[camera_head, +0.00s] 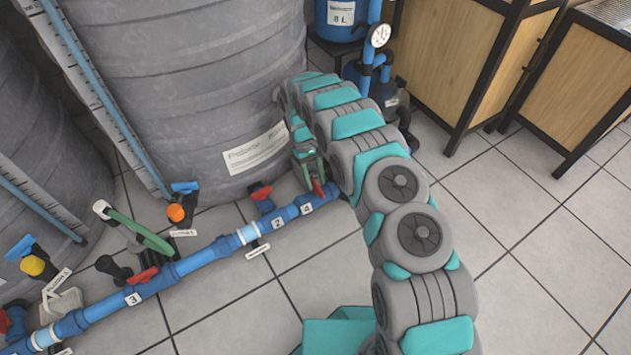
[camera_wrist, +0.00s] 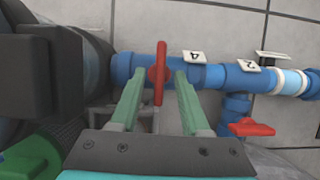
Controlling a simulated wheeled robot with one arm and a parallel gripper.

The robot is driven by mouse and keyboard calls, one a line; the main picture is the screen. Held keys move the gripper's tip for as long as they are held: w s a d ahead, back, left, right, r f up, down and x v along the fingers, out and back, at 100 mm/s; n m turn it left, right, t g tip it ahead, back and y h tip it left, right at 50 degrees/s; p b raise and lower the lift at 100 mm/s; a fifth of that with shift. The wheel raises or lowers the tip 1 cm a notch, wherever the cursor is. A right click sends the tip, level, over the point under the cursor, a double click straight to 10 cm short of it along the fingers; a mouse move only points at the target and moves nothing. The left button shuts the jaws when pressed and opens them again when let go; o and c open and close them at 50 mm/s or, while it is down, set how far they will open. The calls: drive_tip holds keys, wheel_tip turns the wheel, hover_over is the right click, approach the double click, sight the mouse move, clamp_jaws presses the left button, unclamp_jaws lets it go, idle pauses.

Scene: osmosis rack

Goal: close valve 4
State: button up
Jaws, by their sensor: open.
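The valve 4 handle (camera_wrist: 159,72) is red and stands between my gripper's fingers in the wrist view. It sits on the blue pipe beside the white "4" tag (camera_wrist: 194,57). My gripper (camera_wrist: 157,88) is open, with one green finger on each side of the handle; I cannot tell whether either finger touches it. In the head view my gripper (camera_head: 315,178) reaches down to the pipe's right end, next to the "4" tag (camera_head: 307,209). The red handle (camera_head: 318,187) shows there partly, and my arm hides the area behind it.
The red valve 2 handle (camera_wrist: 251,128) is close by, also in the head view (camera_head: 261,192). The blue pipe (camera_head: 222,247) runs along the floor to a red valve by tag 3 (camera_head: 142,275). A large grey tank (camera_head: 190,90) stands behind.

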drive_tip(key=v, duration=0.6)
drive_tip(key=shift+w+r, duration=0.15)
drive_tip(key=shift+r, duration=0.2)
drive_tip(key=shift+d+r, duration=0.15)
drive_tip(key=shift+r, duration=0.25)
wheel_tip(320, 180, up, 15)
drive_tip(key=m+p, duration=0.2)
hover_over(311, 177)
drive_tip(key=s+d, duration=0.3)
drive_tip(key=d, duration=0.5)
drive_tip(key=s+d+r+m+t+p, duration=0.1)
drive_tip(key=s+d+r, duration=0.2)
drive_tip(key=s+r, duration=0.25)
drive_tip(key=s+d+r+m+p, duration=0.1)
drive_tip(key=s+d+r, duration=0.3)
drive_tip(key=r, duration=0.3)
drive_tip(key=s+d+r+m+y+p, duration=0.1)
drive_tip(key=s+d+r, duration=0.1)
drive_tip(key=s+r, duration=0.35)
drive_tip(key=s+d+r+y+p, duration=0.1)
drive_tip(key=s+r, duration=0.2)
drive_tip(key=s, duration=0.5)
drive_tip(key=s+d+m+t+p, duration=0.1)
drive_tip(key=s, duration=1.7)
drive_tip(key=shift+s+r+m+y+p, duration=0.2)
drive_tip(key=shift+r+m+y+p, duration=0.1)
drive_tip(key=shift+r, duration=0.15)
